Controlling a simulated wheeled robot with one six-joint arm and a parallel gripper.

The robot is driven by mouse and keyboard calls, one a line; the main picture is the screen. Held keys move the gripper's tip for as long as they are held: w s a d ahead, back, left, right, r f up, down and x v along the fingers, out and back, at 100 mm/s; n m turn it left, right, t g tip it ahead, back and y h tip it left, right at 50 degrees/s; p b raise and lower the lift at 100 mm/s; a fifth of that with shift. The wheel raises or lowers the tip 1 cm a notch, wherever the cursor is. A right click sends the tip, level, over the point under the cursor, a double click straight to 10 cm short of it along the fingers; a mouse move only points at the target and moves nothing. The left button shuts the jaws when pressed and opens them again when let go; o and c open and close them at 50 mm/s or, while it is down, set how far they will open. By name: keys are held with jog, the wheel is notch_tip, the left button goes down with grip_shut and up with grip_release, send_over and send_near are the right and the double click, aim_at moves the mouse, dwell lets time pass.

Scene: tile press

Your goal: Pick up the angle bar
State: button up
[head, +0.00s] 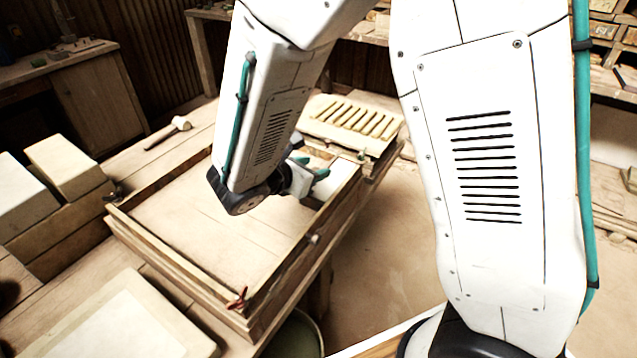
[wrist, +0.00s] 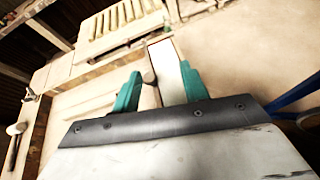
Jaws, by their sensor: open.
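A pale, long straight bar, which looks like the angle bar (wrist: 168,75), lies between my open fingers in the wrist view. A narrow brownish strip runs along its left side. In the head view a whitish piece (head: 345,169) shows just past the fingertips, at the right rim of the wooden frame; it appears to be the same bar. My gripper (head: 311,167) has teal fingers and is partly hidden by my arm. In the wrist view my gripper (wrist: 160,72) has its fingers apart, one on each side of the bar. I cannot tell whether either finger touches it.
The shallow wooden frame (head: 178,272) has raised rims. A slatted board (head: 350,118) stands behind it. A mallet (head: 181,124) lies at the back left, pale blocks (head: 65,165) stand at the left, and a red clamp-like piece (head: 238,299) is at the near corner.

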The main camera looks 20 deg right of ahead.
aim_at(315, 169)
jog(key=shift+w+a+f+n+t, duration=0.3)
jog(key=shift+w+a+f+n, duration=0.05)
jog(key=shift+a+f+n, duration=0.2)
jog(key=shift+w+a+f+n+t, duration=0.3)
jog(key=shift+a+f+n, duration=0.15)
jog(key=shift+a+f, duration=0.05)
jog(key=shift+w+d+f, duration=0.15)
jog(key=shift+w+f, duration=0.05)
jog(key=shift+w, duration=0.05)
jog(key=x, duration=0.7)
jog(key=shift+f, duration=0.35)
grip_shut()
